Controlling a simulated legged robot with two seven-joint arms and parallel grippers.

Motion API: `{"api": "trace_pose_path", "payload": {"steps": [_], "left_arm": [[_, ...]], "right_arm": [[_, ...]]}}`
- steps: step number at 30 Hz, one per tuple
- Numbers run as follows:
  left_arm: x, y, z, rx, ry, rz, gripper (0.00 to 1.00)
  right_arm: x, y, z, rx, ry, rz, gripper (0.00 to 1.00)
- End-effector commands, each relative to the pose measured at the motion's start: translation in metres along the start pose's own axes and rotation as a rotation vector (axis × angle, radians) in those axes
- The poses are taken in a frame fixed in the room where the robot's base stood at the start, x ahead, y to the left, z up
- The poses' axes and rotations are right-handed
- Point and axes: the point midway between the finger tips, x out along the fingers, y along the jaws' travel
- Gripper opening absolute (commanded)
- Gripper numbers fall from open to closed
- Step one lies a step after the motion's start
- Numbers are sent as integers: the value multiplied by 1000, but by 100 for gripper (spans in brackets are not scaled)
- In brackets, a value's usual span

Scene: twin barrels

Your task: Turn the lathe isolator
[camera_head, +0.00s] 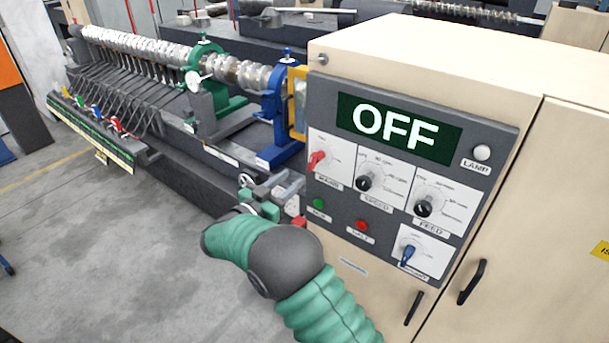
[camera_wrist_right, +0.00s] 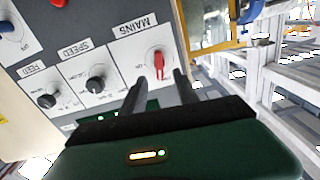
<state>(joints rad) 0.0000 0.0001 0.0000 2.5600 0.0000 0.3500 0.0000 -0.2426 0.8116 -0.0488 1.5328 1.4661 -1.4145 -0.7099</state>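The grey control panel (camera_head: 345,238) on the cream cabinet carries a red switch handle (camera_head: 317,160) labelled MAINS, at its upper left. The display (camera_head: 398,130) above it reads OFF in white on dark green. My right gripper (camera_head: 290,188) is below and left of the red handle in the head view, at the panel's left edge. In the wrist view the red handle (camera_wrist_right: 159,66) shows just beyond and between the two spread fingers of my right gripper (camera_wrist_right: 158,80). The gripper is open and empty; I see no contact with the handle. My left gripper is out of view.
Black SPEED (camera_head: 364,183) and FEED (camera_head: 423,208) knobs sit right of the red handle. Below are a green button (camera_head: 320,203), a red button (camera_head: 361,225) and a blue handle (camera_head: 407,254). A lathe (camera_head: 150,55) stands behind left; the floor in front is clear.

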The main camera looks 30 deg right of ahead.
Motion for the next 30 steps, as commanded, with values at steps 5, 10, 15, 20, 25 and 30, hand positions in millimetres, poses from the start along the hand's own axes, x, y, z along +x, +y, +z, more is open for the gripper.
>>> {"api": "trace_pose_path", "payload": {"steps": [5,10,15,20,25,30], "left_arm": [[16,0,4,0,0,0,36],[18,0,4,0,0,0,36],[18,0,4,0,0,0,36],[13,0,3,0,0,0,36],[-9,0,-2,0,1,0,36],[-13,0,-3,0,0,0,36]], "right_arm": [[-43,-1,3,0,0,-3,36],[-60,-1,2,-1,0,0,36],[-62,-1,0,-1,0,1,36],[-62,0,-2,8,0,2,36],[-63,3,-10,116,-2,6,36],[-52,3,-10,147,1,3,36]]}}
